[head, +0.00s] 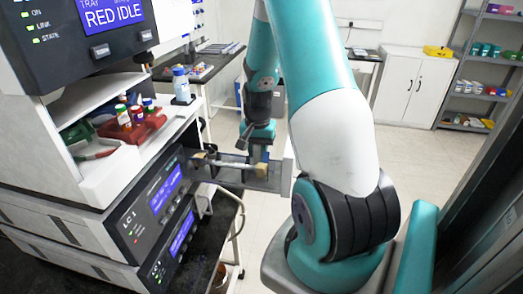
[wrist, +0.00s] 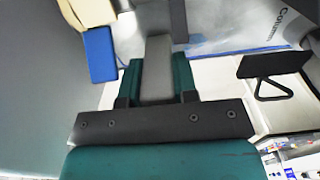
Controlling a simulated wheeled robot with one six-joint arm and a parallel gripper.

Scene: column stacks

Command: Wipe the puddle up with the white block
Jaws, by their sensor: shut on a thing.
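My gripper (head: 260,146) points down over the open drawer (head: 232,179) of the instrument stack in the head view. In the wrist view its two teal fingers (wrist: 157,84) are shut on a pale block (wrist: 158,62), which looks grey in the shade and which I take for the white block. The head view does not show the block clearly. A glossy, lighter patch (wrist: 222,38) lies beyond the fingertips in the wrist view; I cannot tell whether it is the puddle. I cannot tell whether the block touches the surface.
A tan piece (wrist: 90,12) and a blue piece (wrist: 100,54) are left of the fingers in the wrist view; a black bracket (wrist: 272,72) is at right. Left of the drawer stand the instrument (head: 150,212), a red vial rack (head: 132,126) and a blue-capped bottle (head: 181,86).

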